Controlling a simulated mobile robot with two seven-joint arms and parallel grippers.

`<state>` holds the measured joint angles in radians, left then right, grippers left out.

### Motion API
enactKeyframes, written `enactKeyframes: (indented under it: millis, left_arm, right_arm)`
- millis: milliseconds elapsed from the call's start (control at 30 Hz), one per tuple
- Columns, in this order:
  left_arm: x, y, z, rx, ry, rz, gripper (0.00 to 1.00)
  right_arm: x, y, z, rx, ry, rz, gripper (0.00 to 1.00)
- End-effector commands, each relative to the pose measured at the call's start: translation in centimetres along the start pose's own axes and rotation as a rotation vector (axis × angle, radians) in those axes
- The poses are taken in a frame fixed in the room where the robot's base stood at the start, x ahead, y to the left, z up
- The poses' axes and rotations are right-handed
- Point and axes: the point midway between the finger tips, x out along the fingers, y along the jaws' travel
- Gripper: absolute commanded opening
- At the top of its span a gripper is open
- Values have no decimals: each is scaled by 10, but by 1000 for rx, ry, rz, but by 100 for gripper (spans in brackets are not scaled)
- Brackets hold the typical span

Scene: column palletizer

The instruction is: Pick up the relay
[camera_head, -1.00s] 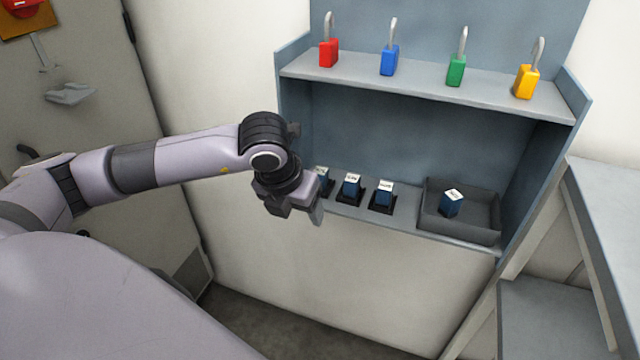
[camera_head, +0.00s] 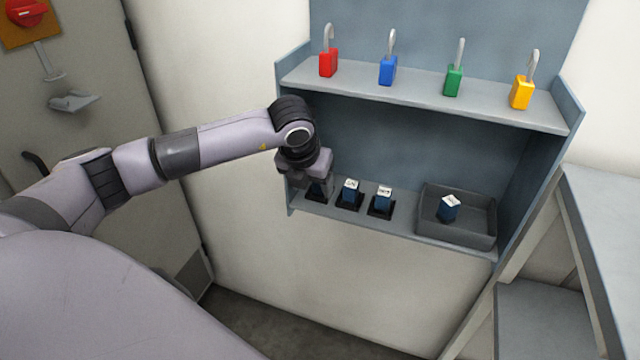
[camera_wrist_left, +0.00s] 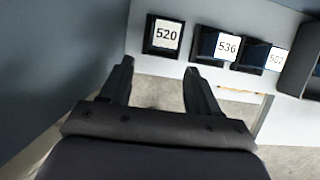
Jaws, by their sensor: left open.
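Three blue relays with white number labels stand in black sockets on the lower shelf. In the left wrist view the labels read 520 on the left relay (camera_wrist_left: 166,34), 536 on the middle relay (camera_wrist_left: 226,46) and what looks like 502 on the right relay (camera_wrist_left: 274,57). The middle relay (camera_head: 349,190) and right relay (camera_head: 383,198) show clearly in the head view. Another blue relay (camera_head: 448,208) lies tilted in the grey tray. My left gripper (camera_wrist_left: 158,70) is open and empty, close to the left relay, which it mostly hides in the head view. My right gripper is out of view.
The grey tray (camera_head: 428,226) stands at the right of the lower shelf (camera_head: 402,224). Above, the upper shelf (camera_head: 425,97) holds red, blue, green and yellow padlocks. The cabinet's left side wall stands close to my left gripper. A grey counter (camera_head: 606,215) is at far right.

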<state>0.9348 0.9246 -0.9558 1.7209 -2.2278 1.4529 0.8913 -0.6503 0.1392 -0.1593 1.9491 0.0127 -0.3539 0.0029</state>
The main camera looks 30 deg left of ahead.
Motion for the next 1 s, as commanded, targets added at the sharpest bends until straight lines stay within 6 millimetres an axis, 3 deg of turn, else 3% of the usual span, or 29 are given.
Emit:
enactKeyframes:
  millis: [333, 500, 733, 900, 933, 1000]
  left_arm:
    - [13, 0, 36, -1, -1, -1, 62]
    - [25, 0, 34, 1, 2, -1, 62]
    - [26, 0, 34, 1, 0, -1, 62]
    - [26, 0, 34, 0, 0, -1, 6]
    - [26, 0, 34, 0, 0, -1, 0]
    - [26, 0, 34, 0, 0, -1, 0]
  right_arm:
    - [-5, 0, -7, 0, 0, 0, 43]
    - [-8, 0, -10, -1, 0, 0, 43]
    - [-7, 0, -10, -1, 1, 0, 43]
    - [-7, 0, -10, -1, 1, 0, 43]
    - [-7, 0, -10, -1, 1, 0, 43]
    - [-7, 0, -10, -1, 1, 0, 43]
